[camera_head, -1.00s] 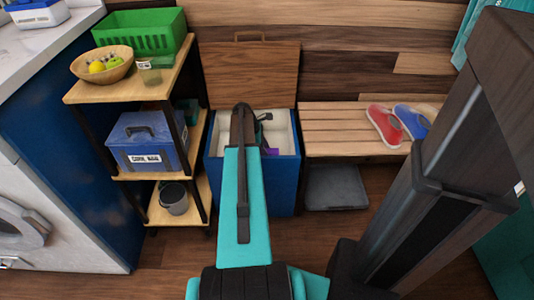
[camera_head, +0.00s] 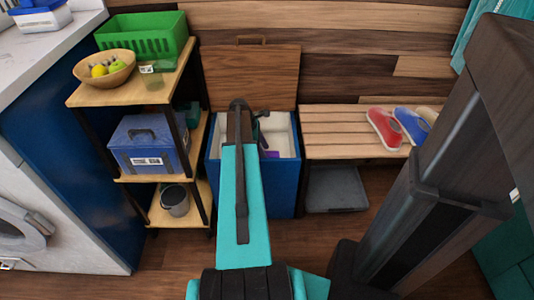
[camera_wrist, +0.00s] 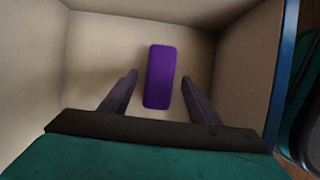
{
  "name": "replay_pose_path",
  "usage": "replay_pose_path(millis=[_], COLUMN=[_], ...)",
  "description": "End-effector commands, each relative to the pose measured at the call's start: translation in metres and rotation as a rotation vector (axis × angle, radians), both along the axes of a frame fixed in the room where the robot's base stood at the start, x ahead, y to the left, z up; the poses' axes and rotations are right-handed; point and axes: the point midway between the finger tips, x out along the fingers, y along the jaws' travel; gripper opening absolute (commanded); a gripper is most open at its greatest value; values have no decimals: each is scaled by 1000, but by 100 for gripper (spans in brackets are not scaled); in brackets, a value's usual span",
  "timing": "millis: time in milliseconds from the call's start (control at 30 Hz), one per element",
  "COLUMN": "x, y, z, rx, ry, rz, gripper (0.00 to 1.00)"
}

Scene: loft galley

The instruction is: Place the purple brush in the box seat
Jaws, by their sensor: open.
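The box seat (camera_head: 252,190) is a blue box with a cream inside. Its wooden lid (camera_head: 250,75) stands open against the wall. In the wrist view the purple brush (camera_wrist: 160,77) lies inside the box, apparently on the cream floor. A little purple of the brush (camera_head: 270,154) also shows in the head view, beside my arm. My gripper (camera_wrist: 159,80) is open over the box, with a finger on each side of the brush and gaps between. My arm hides part of the box in the head view.
A slatted bench (camera_head: 350,130) with red and blue slippers (camera_head: 384,127) stands to the right, a grey tray (camera_head: 335,188) below it. A shelf cart (camera_head: 150,178) to the left holds a green basket (camera_head: 145,35), a fruit bowl (camera_head: 104,66) and a blue case (camera_head: 150,146).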

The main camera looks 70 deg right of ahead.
Motion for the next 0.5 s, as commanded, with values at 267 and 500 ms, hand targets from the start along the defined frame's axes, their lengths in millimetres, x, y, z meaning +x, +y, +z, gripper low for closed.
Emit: replay_pose_path(millis=[267, 500], x=[17, 27], y=[6, 9], z=[46, 73], rx=[-2, -2], ry=[-1, -1], rz=[0, -1], gripper=[56, 56])
